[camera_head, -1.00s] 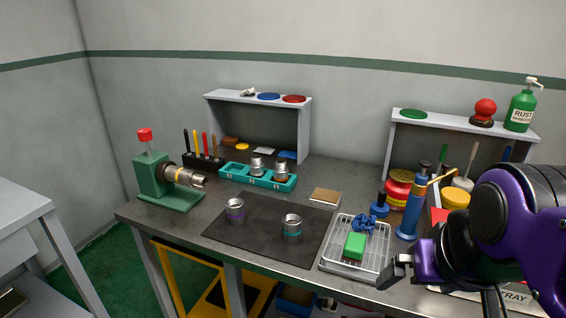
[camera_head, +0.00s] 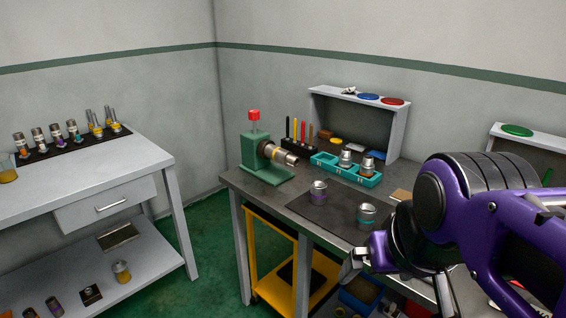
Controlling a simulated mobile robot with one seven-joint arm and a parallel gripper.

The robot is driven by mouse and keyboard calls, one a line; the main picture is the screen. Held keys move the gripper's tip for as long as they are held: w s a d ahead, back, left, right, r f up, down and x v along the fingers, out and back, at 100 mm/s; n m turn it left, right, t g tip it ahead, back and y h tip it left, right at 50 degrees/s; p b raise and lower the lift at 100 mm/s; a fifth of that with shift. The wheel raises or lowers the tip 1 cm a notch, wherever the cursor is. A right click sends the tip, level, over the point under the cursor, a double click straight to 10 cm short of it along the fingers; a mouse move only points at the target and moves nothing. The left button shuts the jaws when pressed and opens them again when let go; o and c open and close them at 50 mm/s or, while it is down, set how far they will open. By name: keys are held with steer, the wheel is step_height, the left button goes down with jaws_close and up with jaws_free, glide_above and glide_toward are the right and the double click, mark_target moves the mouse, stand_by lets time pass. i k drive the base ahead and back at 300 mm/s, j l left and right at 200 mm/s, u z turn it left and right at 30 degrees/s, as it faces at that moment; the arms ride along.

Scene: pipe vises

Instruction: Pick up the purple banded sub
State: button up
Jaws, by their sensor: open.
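A silver sub with a purple band (camera_head: 318,193) stands upright on the dark mat (camera_head: 335,212) on the workbench. A second sub with a teal band (camera_head: 367,215) stands to its right on the same mat. Another purple-banded piece (camera_head: 73,130) stands in the black rack on the left table, and one with a purplish band (camera_head: 54,305) is on that table's lower shelf. My gripper (camera_head: 354,262) is open and appears at the lower right, in front of the bench edge, below and right of the purple-banded sub in the picture. Its fingers are partly hidden.
A green vise (camera_head: 262,160) holding a pipe piece stands at the bench's left end. A teal tray (camera_head: 335,170) with subs is behind the mat. The left table (camera_head: 90,175) has a long black rack. A yellow cart (camera_head: 268,255) is under the bench. Green floor separates the tables.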

mark_target(318, 193)
steer(key=z, duration=0.4)
steer(key=i+j+z, duration=0.15)
steer(key=j+z, duration=0.25)
steer(key=i+j+z, duration=0.1)
steer(key=z, duration=0.3)
steer(key=j+z, duration=0.3)
steer(key=j, duration=0.6)
steer(key=i, duration=0.05)
